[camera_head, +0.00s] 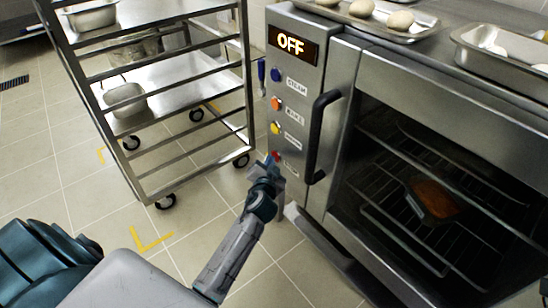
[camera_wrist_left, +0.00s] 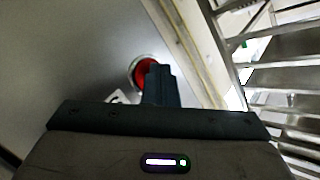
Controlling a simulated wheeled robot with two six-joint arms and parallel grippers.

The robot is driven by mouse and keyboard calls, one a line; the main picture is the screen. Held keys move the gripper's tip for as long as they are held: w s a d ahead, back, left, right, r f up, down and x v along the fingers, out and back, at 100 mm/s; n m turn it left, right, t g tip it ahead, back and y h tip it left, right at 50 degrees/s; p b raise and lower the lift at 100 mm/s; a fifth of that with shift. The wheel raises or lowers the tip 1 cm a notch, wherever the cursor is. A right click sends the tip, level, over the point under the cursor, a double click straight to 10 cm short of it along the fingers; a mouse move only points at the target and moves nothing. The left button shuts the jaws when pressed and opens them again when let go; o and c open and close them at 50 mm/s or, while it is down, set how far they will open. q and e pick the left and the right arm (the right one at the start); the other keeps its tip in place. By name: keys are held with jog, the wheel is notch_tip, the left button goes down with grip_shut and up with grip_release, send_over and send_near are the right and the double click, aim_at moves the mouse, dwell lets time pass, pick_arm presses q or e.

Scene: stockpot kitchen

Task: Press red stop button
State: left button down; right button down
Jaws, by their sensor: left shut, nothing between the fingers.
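The red stop button (camera_head: 276,155) is the lowest in the column of buttons on the steel oven's control panel. In the left wrist view the red button (camera_wrist_left: 146,72) shows as a red disc in a pale ring, partly hidden behind the fingers. My left gripper (camera_head: 270,163) is shut and empty, with its fingertips at the button. In the left wrist view the shut fingers (camera_wrist_left: 160,84) overlap the button's right side; I cannot tell whether they touch it. The oven display (camera_head: 291,44) reads OFF. My right gripper is not in view.
Above the red button are yellow (camera_head: 275,128), orange (camera_head: 276,104) and blue (camera_head: 275,75) buttons. A black door handle (camera_head: 320,137) stands out just right of the panel. A wheeled steel rack (camera_head: 190,180) stands close on the left. Trays lie on top of the oven.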

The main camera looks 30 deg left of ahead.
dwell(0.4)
pick_arm(q)
jog(key=shift+s+a, duration=0.25)
jog(key=shift+s, duration=0.5)
jog(key=shift+s+a, duration=0.35)
jog(key=shift+s, duration=0.4)
jog(key=shift+s+a, duration=0.3)
jog(key=shift+s, duration=0.5)
jog(key=shift+s+a, duration=0.35)
jog(key=shift+s, duration=0.4)
